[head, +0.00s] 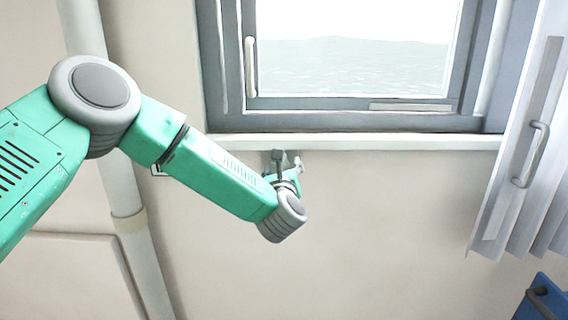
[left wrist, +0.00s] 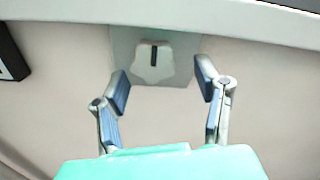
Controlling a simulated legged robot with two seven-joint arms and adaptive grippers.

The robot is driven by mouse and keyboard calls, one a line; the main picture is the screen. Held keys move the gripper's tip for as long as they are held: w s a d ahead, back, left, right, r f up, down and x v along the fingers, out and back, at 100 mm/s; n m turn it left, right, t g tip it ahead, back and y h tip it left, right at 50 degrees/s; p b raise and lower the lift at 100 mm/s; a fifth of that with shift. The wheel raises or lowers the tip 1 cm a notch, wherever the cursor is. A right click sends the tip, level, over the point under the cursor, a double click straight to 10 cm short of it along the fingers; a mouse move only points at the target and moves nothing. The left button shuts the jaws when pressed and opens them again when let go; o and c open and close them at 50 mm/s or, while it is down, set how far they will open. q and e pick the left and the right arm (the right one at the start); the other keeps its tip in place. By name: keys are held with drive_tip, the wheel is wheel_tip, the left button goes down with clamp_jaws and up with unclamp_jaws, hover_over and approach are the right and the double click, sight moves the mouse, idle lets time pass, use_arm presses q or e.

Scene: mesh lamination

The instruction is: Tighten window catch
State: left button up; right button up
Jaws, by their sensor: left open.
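The window (head: 350,60) has a grey frame and stands above a white sill (head: 350,142). A small grey catch under the sill shows best in the left wrist view (left wrist: 152,66), as a pale knob with a dark slot on a grey plate (left wrist: 185,72). My left gripper (left wrist: 162,85) is open. Its two fingers stand on either side of the knob, with gaps on both sides, and the knob is not held. In the head view my left gripper (head: 283,165) is at the catch just below the sill, partly hidden by my wrist. My right gripper is not in view.
A white pipe (head: 125,190) runs down the wall at left. A pale handle (head: 251,67) is on the window frame. A grey pleated panel with a handle (head: 532,155) hangs at right, with a blue object (head: 540,300) below.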

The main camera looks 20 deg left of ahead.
use_arm(q)
drive_tip(key=shift+w+a+f, duration=0.1)
drive_tip(key=shift+w+a, duration=0.8)
drive_tip(key=shift+w, duration=0.25)
drive_tip(key=shift+d, duration=0.45)
drive_tip(key=c, duration=0.4)
drive_tip(key=shift+d, duration=0.1)
drive_tip(key=c, duration=0.8)
drive_tip(key=shift+a, duration=0.2)
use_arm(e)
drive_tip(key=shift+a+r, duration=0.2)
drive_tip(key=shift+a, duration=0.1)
